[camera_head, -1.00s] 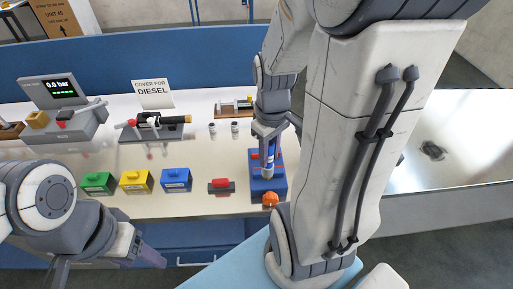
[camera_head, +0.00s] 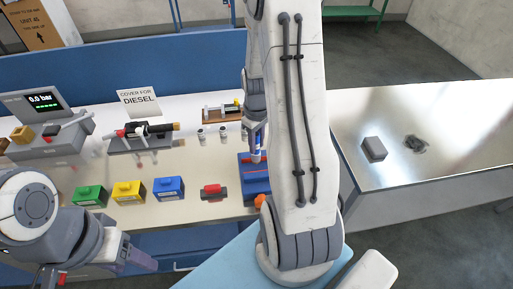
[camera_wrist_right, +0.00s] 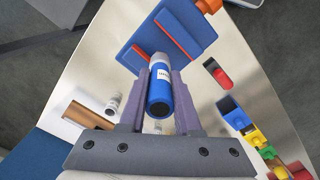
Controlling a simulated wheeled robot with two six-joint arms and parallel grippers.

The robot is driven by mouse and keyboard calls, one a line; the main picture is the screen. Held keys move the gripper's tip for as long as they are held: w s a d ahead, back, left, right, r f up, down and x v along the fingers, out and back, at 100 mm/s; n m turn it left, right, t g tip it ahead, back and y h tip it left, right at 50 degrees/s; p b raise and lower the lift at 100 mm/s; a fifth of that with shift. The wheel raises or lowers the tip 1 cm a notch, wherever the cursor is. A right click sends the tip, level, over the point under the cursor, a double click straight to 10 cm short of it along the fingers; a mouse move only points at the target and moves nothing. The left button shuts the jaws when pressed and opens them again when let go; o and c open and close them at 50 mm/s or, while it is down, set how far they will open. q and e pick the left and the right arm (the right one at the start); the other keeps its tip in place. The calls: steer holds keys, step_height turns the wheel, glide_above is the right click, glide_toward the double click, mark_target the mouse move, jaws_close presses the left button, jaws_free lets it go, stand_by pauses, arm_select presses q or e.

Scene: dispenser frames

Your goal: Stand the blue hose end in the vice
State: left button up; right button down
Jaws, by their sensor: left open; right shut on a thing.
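The blue vice (camera_head: 248,185) with red jaw strips and an orange knob stands on the bench in the head view, partly behind my right arm; it also shows at the top of the wrist view (camera_wrist_right: 190,22). My right gripper (camera_head: 257,148) is shut on the blue hose end (camera_wrist_right: 158,98), which has a white label and a silver far end. That end overlaps the vice near its jaws in the wrist view; whether it touches or sits inside, I cannot tell. My left gripper (camera_head: 140,261) is open and empty at the bench's front, lower left.
Green (camera_head: 90,195), yellow (camera_head: 128,191) and blue (camera_head: 168,188) boxes and a red-topped block (camera_head: 213,191) line the bench's front. A pump fixture (camera_head: 145,138) and diesel sign (camera_head: 139,102) stand behind. A grey block (camera_head: 373,149) lies on the right table.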

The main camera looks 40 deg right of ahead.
mark_target(257, 150)
step_height(257, 150, down, 3)
steer(key=shift+p, duration=0.4)
steer(key=shift+f, duration=0.1)
steer(key=shift+f, duration=0.1)
steer(key=shift+f, duration=0.15)
steer(key=c, duration=0.6)
jaws_free()
steer(key=shift+r, duration=0.2)
